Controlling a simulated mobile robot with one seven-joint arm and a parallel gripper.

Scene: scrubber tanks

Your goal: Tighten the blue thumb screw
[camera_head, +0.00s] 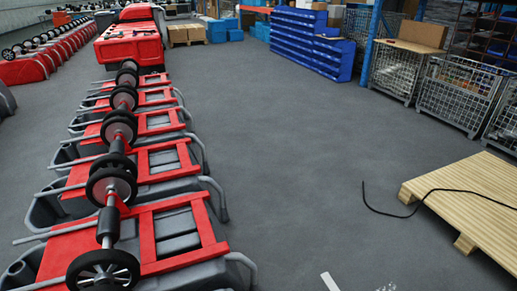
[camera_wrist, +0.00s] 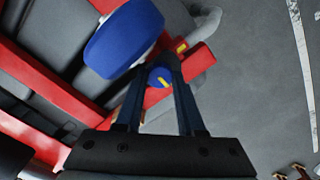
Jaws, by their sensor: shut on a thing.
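The blue thumb screw (camera_wrist: 159,77) is a small blue knob with a yellow mark, seen in the wrist view at the red frame (camera_wrist: 200,62). My gripper (camera_wrist: 161,70) reaches it from below in the picture, with its two dark fingers closed on either side of the knob. The fingers hide part of the screw and the place where it meets the frame. My gripper does not show in the head view, and I cannot make out the thumb screw there.
A large blue wheel-like part (camera_wrist: 122,40) sits close to the left finger. Red-framed scrubber tanks (camera_head: 160,225) stand in a row at left in the head view. A wooden pallet (camera_head: 475,200) with a black cable lies at right. The grey floor between is open.

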